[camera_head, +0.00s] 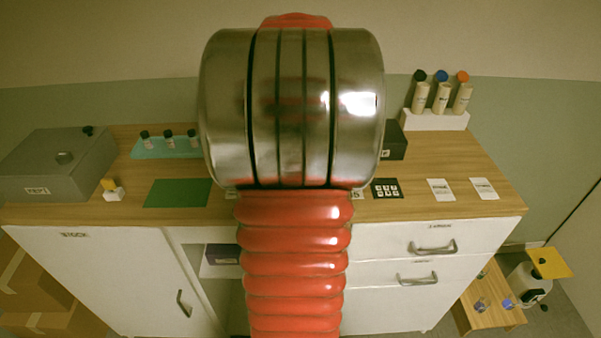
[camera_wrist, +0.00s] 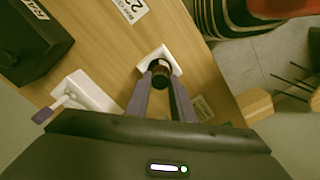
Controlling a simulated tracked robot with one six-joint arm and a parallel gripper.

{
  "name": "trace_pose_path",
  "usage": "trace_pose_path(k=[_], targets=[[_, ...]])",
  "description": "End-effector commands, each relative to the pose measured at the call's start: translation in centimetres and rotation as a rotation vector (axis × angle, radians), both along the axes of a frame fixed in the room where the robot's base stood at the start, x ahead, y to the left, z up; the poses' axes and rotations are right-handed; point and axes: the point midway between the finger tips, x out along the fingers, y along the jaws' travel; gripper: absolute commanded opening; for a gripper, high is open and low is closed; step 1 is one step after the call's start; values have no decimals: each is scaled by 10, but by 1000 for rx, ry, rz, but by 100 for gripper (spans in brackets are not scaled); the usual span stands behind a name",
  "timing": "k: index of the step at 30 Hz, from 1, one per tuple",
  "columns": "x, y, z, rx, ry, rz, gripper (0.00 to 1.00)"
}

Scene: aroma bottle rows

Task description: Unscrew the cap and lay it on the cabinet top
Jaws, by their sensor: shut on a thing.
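In the wrist view my gripper (camera_wrist: 161,82) is shut on a dark round cap (camera_wrist: 160,69), with one finger on each side of it. The cap is over a white square holder (camera_wrist: 171,57) on the wooden cabinet top (camera_wrist: 110,50). What is under the cap is mostly hidden, so I cannot tell whether it still sits on a bottle. In the head view my arm covers the middle of the cabinet top (camera_head: 410,207), and the gripper and cap are hidden behind it.
A green mat (camera_head: 178,193) lies left of my arm, near a teal tray (camera_head: 160,154) with small dark-capped bottles and a grey box (camera_head: 70,160). At right are a black card (camera_head: 386,188), white cards (camera_head: 440,189) and a white rack (camera_head: 436,120) with three capped bottles.

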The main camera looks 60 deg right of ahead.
Motion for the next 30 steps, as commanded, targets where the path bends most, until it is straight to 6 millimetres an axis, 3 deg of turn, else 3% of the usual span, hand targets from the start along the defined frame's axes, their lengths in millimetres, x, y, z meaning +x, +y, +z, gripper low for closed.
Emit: trace_pose_path(k=[30], targets=[[0, 0, 17, -1, -1, 11, 0]])
